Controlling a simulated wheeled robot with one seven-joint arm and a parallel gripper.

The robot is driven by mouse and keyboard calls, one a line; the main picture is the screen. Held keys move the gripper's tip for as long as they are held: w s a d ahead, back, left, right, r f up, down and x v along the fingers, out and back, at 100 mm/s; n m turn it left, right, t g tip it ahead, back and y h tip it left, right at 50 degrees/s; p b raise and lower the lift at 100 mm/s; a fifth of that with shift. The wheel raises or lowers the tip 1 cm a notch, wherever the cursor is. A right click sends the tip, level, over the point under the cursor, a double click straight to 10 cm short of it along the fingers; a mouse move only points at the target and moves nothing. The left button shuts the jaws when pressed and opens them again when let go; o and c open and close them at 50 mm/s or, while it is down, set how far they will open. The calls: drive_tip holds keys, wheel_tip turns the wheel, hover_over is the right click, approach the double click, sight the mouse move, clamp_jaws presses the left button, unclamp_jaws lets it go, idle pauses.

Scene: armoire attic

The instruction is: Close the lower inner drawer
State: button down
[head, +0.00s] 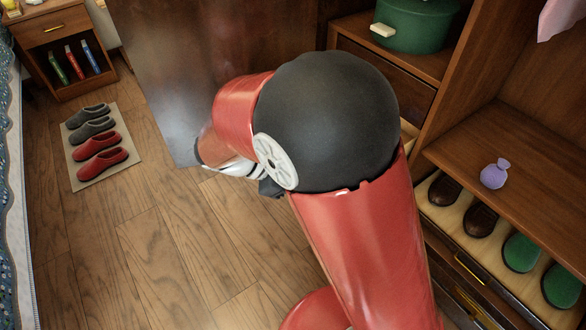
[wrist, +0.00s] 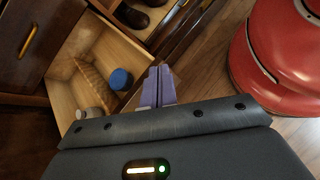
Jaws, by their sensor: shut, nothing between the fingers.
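The lower inner drawer (wrist: 62,92) is open in the wrist view, a pale wooden box with a blue round item (wrist: 121,78), a light brown item (wrist: 92,82) and greyish round items (wrist: 88,113) inside. My gripper (wrist: 158,70) is shut and empty, its purple-grey fingers close to the drawer's right end. I cannot tell whether they touch it. A closed dark drawer front (wrist: 35,40) with a yellow handle shows at the upper left.
A shoe drawer (head: 455,235) with brown and green shoes sits at the lower right, below a shelf holding a purple pouch (head: 494,174). A green pot (head: 415,24) stands above the inner drawers. A mat (head: 130,172) with slippers lies left; the wooden floor (head: 160,250) between is clear.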

drive_tip(key=a+f+n+t+h, duration=0.2)
drive_tip(key=a+f+n+t, duration=0.15)
drive_tip(key=a, duration=0.35)
drive_tip(key=a+f+n+t+h, duration=0.2)
drive_tip(key=a+f+n+t, duration=0.1)
drive_tip(key=a+n+t, duration=0.3)
drive_tip(key=x, duration=1.3)
drive_tip(key=shift+w+f+m+g+b, duration=0.15)
drive_tip(key=shift+f+m+g+b, duration=0.2)
drive_tip(key=shift+f+b, duration=0.1)
drive_tip(key=shift+w, duration=0.1)
drive_tip(key=x, duration=3.2)
drive_tip(key=shift+w+f, duration=0.2)
drive_tip(key=shift+w, duration=0.05)
drive_tip(key=shift+d+r, duration=0.15)
drive_tip(key=shift+d, duration=0.05)
drive_tip(key=shift+a, duration=0.1)
